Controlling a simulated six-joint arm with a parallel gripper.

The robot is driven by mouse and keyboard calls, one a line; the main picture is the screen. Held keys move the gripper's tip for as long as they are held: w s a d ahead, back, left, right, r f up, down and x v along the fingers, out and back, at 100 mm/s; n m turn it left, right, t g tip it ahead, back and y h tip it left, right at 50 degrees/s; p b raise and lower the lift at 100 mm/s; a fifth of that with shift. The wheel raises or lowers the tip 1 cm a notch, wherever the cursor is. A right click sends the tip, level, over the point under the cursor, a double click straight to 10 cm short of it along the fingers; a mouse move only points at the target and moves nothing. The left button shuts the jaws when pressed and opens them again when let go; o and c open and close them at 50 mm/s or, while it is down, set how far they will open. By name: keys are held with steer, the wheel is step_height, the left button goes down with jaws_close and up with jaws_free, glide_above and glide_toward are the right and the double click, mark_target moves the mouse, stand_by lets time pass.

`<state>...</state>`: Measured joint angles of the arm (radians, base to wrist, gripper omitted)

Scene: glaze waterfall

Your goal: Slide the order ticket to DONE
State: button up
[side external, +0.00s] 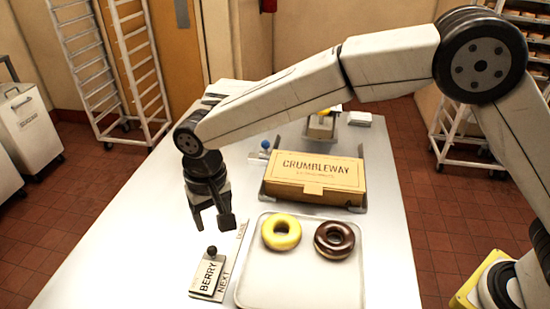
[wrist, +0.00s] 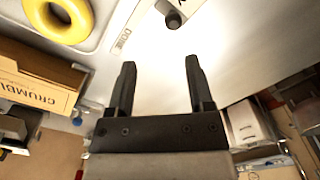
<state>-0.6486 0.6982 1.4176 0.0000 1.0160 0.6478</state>
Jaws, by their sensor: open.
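The order ticket (side external: 207,277) is a small pale plate marked BERRY with a dark round knob (side external: 211,252) at its far end. It lies at the NEXT label (side external: 225,281) of a pale strip on the table. The DONE label (side external: 241,230) is at the strip's far end; it also shows in the wrist view (wrist: 122,41). My gripper (side external: 213,222) is open and empty, pointing down above and a little beyond the knob. In the wrist view the knob (wrist: 174,19) is ahead of the open fingers (wrist: 159,66), apart from them; most of the ticket is cut off.
A tray (side external: 300,291) with a yellow donut (side external: 281,246) and a chocolate donut (side external: 334,253) lies right of the strip. A CRUMBLEWAY box (side external: 315,190) stands behind the tray. The table left of the strip (side external: 130,245) is clear.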

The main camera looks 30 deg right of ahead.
mark_target(211, 248)
steer(key=shift+s+a, duration=0.2)
steer(key=shift+a, duration=0.75)
steer(key=shift+f, duration=0.15)
steer(key=shift+f, duration=3.8)
jaws_close()
steer(key=shift+w, duration=0.1)
